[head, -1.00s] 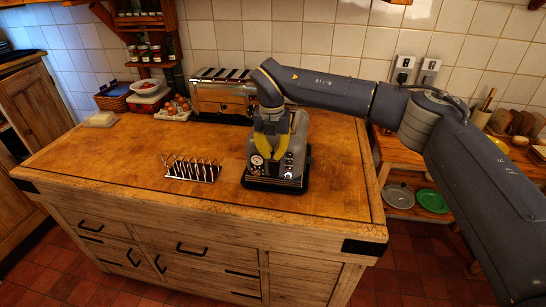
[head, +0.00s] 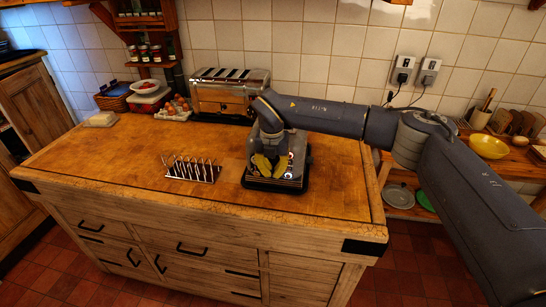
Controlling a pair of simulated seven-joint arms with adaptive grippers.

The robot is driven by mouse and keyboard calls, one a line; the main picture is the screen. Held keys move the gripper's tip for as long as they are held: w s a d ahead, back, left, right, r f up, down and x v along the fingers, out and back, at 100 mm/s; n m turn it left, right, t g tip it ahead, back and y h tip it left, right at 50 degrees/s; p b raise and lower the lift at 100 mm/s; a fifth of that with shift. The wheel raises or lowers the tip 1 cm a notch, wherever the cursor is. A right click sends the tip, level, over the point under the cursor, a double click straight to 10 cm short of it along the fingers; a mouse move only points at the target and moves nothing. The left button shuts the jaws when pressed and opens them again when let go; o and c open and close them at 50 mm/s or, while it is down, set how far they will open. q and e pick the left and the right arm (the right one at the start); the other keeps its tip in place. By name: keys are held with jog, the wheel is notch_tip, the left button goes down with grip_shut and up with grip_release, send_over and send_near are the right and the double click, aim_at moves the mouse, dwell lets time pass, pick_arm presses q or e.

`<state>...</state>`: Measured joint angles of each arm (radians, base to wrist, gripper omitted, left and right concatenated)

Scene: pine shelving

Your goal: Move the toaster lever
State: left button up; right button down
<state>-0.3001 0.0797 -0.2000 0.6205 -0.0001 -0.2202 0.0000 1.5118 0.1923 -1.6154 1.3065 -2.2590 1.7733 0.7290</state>
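A silver toaster-like appliance on a black base (head: 299,183) stands near the front of the wooden worktop, right of the middle. Small round dials or knobs show on its front. My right gripper (head: 268,173) has yellow fingers. It points down in front of the appliance and hides much of its front and body. I cannot tell whether the fingers touch it, or whether they are open or shut. No lever can be made out. A larger chrome toaster with several slots (head: 226,93) stands behind, against the tiled wall. My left gripper is not in view.
A wire toast rack (head: 192,168) stands just left of the appliance. An egg tray (head: 175,112), a butter block (head: 101,119) and a basket (head: 115,98) sit at the back left. The worktop's front left is clear. A side table with a yellow bowl (head: 489,146) is at right.

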jog(key=s, duration=0.1)
jog(key=s+r, duration=0.1)
jog(key=s, duration=0.1)
jog(key=shift+a, duration=0.2)
dwell(0.3)
notch_tip(320, 180, up, 12)
jog(key=s, duration=0.1)
dwell(0.7)
jog(key=shift+s+a, duration=0.1)
